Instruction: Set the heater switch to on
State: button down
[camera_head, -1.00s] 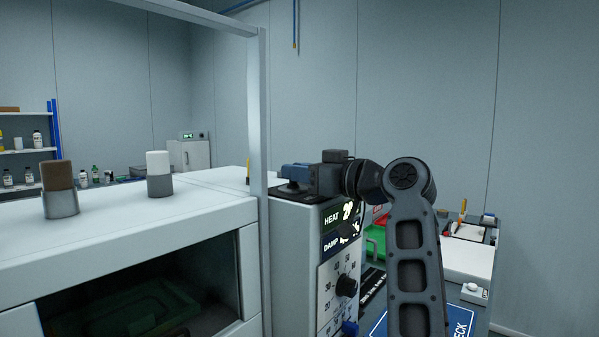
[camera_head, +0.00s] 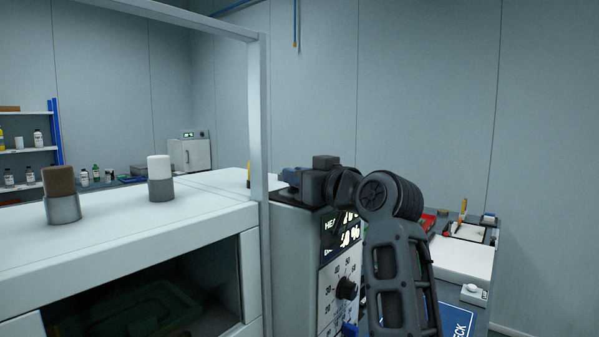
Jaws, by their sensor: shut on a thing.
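My gripper (camera_head: 291,178) is at the dark plate (camera_head: 283,197) on top of the grey control box. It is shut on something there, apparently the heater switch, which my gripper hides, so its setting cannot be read. The front of the control box (camera_head: 296,262) has a lit display (camera_head: 349,236) with heat and damp lines, partly covered by my arm. Below it is a black dial knob (camera_head: 346,287) on a white numbered scale, and a blue knob (camera_head: 350,329) lower down.
A white cabinet (camera_head: 130,225) with a dark open front and a grey frame post (camera_head: 258,120) stands left of the box. Two capped cylinders, brown (camera_head: 61,193) and white (camera_head: 160,177), stand on it. A bench with a white tray (camera_head: 462,257) is at right.

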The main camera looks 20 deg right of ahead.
jog(key=m+h, duration=0.1)
jog(key=h, duration=0.1)
jog(key=m+h+p, duration=0.1)
jog(key=h, duration=0.1)
jog(key=shift+a+m+t, duration=0.3)
jog(key=shift+a, duration=0.1)
jog(key=m+h, duration=0.1)
jog(key=h, duration=0.1)
jog(key=m+h, duration=0.1)
jog(key=shift+a+f+h+b, duration=0.1)
jog(key=shift+a+h+b, duration=0.1)
jog(key=shift+h+b, duration=0.2)
jog(key=m+g+h+b, duration=0.1)
jog(key=m+h+b, duration=0.1)
jog(key=h, duration=0.1)
jog(key=m+g+h+b, duration=0.1)
jog(key=m+h+b, duration=0.1)
jog(key=shift+w+a+f+g+h, duration=0.15)
jog(key=shift+g+h, duration=0.15)
jog(key=shift+h, duration=0.1)
jog(key=m+g+h+b, duration=0.2)
jog(key=m+h+b, duration=0.1)
jog(key=shift+w+g+h, duration=0.1)
jog(key=shift+g+h, duration=0.2)
jog(key=shift+r, duration=0.2)
jog(key=c, duration=1.2)
grip_release()
jog(key=shift+o, duration=0.2)
jog(key=shift+a+r, duration=0.1)
jog(key=shift+r, duration=0.05)
